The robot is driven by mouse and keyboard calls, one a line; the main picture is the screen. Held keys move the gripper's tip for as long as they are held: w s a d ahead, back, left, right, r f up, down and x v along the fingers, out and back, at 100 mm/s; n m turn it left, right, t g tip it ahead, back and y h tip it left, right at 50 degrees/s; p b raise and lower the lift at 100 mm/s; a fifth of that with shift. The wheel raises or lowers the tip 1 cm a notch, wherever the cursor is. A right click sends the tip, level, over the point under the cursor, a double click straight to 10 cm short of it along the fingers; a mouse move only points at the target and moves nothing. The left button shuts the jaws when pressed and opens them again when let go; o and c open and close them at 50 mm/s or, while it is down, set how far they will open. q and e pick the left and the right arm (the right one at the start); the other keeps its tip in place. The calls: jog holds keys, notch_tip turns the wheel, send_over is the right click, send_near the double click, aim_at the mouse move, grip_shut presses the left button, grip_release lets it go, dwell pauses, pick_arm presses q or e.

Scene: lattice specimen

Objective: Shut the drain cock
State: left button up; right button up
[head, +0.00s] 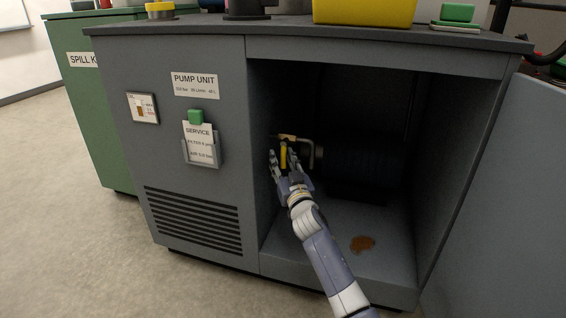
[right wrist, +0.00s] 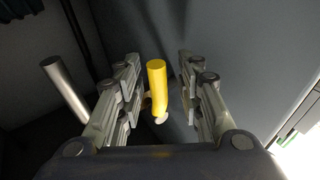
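The drain cock's yellow handle (head: 283,157) is inside the open compartment of the pump unit, at the end of a brass-coloured pipe (head: 303,142). In the right wrist view the yellow handle (right wrist: 157,80) stands between the two fingers, with a visible gap on each side. My right gripper (head: 286,165) is open around the handle; it also shows in the right wrist view (right wrist: 158,88). The handle's joint with the pipe is partly hidden by the fingers. My left gripper is not in view.
A dark cylindrical tank (head: 360,160) lies behind in the compartment. A brown puddle (head: 362,243) is on the compartment floor. The left compartment wall is close to my right gripper. A grey pipe (right wrist: 66,88) shows at the left in the right wrist view.

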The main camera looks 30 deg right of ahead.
jog(key=v, duration=1.2)
